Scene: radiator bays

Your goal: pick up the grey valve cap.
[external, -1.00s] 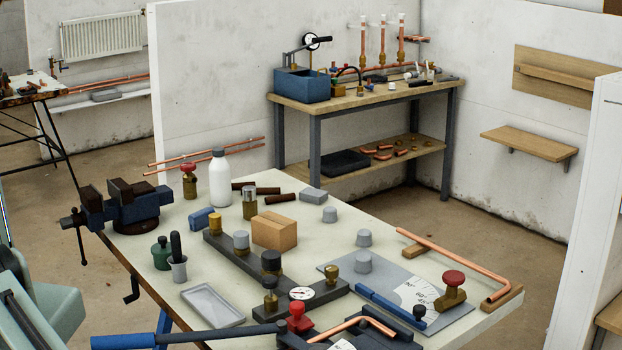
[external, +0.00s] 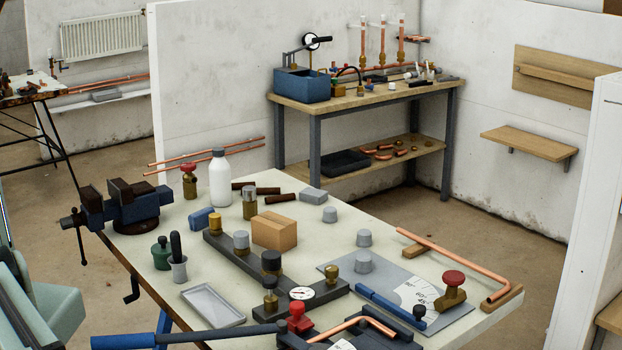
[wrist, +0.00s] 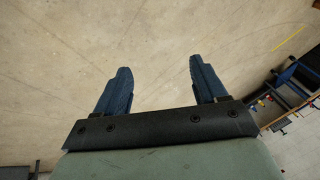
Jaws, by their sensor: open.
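Three small grey caps stand on the pale bench in the external view: one near the back (external: 329,214), one right of the middle (external: 363,238), and one on the edge of the grey plate (external: 363,262). Another grey cap (external: 241,240) sits on a brass fitting on the dark manifold bar. I cannot tell from the picture which is the valve cap meant. My gripper (wrist: 159,66) shows in the wrist view with its two blue fingers apart and nothing between them. It is outside the external view, away from the caps, facing a bare, pale, stained surface.
The bench (external: 310,232) is crowded: a cardboard-coloured block (external: 274,231), a white bottle (external: 220,180), a vise (external: 128,205), a grey tray (external: 212,305), a dark manifold with a gauge (external: 302,293), and a copper pipe (external: 455,258). Bare bench lies around the two rear loose caps.

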